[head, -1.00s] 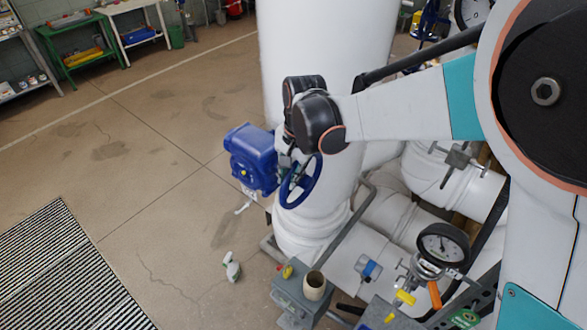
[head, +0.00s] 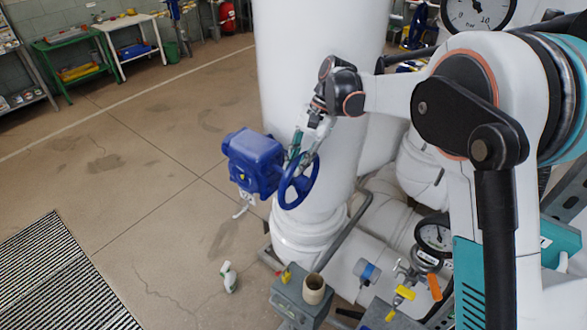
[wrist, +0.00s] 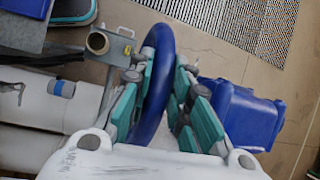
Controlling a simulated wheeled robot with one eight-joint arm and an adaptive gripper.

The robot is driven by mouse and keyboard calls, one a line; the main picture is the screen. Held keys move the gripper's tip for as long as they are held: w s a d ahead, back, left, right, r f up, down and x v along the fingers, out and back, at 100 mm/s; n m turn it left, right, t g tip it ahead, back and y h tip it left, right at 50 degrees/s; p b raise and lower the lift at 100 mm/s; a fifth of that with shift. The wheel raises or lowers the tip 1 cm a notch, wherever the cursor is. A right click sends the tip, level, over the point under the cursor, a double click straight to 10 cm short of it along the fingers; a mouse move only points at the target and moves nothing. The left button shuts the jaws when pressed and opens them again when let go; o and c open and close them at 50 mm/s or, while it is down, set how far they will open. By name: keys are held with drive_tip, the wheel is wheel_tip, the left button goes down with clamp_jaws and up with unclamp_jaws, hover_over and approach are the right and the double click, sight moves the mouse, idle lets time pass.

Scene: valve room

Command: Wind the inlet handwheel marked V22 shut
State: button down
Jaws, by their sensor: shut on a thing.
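The blue handwheel (head: 299,181) stands on the right side of a blue gearbox (head: 254,161), against a large white column. No V22 marking is readable. My gripper (head: 304,157) reaches down to the top of the wheel's rim. In the wrist view, my gripper (wrist: 156,100) has its teal-padded fingers on both sides of the blue handwheel rim (wrist: 158,62) and is shut on it. The blue gearbox (wrist: 245,115) is to the right of the fingers there. Part of the rim is hidden between the fingers.
A grey box (head: 300,300) with a tan cup (head: 314,288) stands below the wheel. A spray bottle (head: 229,277) stands on the floor. The floor to the left is mostly clear.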

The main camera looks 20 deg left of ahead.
drive_tip(key=shift+w+d+g, duration=0.15)
drive_tip(key=shift+w+g, duration=0.15)
drive_tip(key=shift+g, duration=0.1)
drive_tip(key=c, duration=1.4)
unclamp_jaws()
drive_tip(key=shift+d, duration=0.1)
drive_tip(key=shift+c, duration=0.2)
drive_tip(key=shift+v, duration=3.75)
